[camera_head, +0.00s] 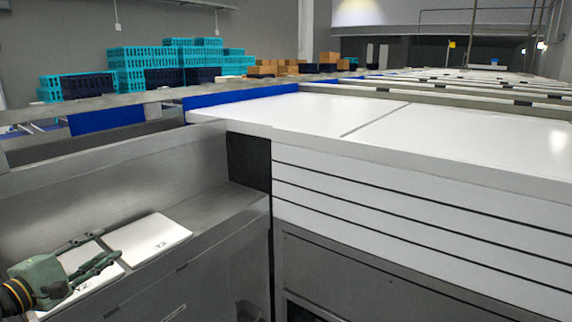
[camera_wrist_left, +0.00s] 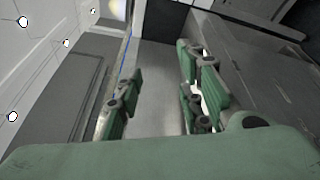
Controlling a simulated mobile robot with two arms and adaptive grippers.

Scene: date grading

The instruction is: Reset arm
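My left gripper (camera_head: 104,248) is at the lower left of the head view, over the metal trough. Its two green fingers are apart with nothing between them. The left wrist view also shows the open, empty fingers (camera_wrist_left: 160,92), with a grey metal surface beyond them. Below and beside the gripper lie two white labelled plates. My right gripper is not in view. No dates can be made out.
A metal trough wall (camera_head: 150,165) stands behind the plates. To the right is a raised white table (camera_head: 300,112) with a layered white front edge. Stacked turquoise crates (camera_head: 140,62) and orange crates (camera_head: 328,57) stand at the back. The white tabletop is clear.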

